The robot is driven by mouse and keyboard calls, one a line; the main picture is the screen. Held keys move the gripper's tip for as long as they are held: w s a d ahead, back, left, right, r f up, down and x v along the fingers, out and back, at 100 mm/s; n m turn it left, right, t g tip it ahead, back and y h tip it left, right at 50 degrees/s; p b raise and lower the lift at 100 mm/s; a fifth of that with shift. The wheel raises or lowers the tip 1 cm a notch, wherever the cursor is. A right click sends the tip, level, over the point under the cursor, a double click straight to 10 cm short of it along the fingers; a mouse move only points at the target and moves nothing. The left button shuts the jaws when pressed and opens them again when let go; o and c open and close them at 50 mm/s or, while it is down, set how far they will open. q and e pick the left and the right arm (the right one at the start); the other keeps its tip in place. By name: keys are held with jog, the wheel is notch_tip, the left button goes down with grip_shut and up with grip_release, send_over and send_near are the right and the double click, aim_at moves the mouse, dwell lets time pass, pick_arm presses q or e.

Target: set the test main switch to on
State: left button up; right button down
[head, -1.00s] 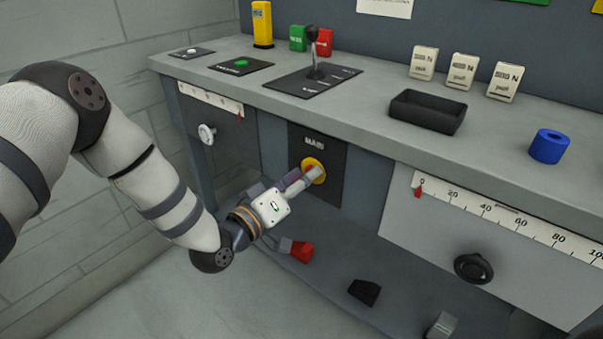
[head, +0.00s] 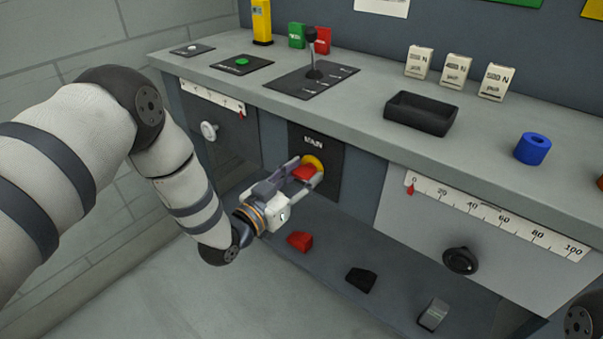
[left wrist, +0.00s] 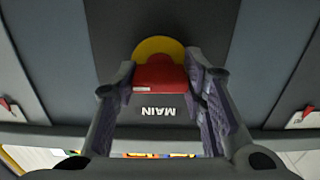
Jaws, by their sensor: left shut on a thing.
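The main switch has a red handle (head: 306,173) on a round yellow disc (head: 315,161), set in a dark plate marked MAIN (head: 313,142) on the front of the bench. My left gripper (head: 307,176) is at the switch and shut on the red handle, with a finger on each side. In the left wrist view the red handle (left wrist: 160,74) sits between the two fingers, in front of the yellow disc (left wrist: 157,47). The MAIN label shows upside down there. My right gripper is not in view.
A lever (head: 312,55) and a black tray (head: 420,113) stand on the bench top. Left of the switch is a white knob (head: 209,131); right of it are a scale (head: 490,222) and a black knob (head: 460,260). Red (head: 299,241), black (head: 361,280) and grey (head: 434,314) blocks are low down.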

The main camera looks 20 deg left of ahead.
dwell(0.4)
pick_arm(q)
jog(key=o, duration=1.2)
jog(key=shift+c, duration=0.2)
jog(key=v, duration=1.2)
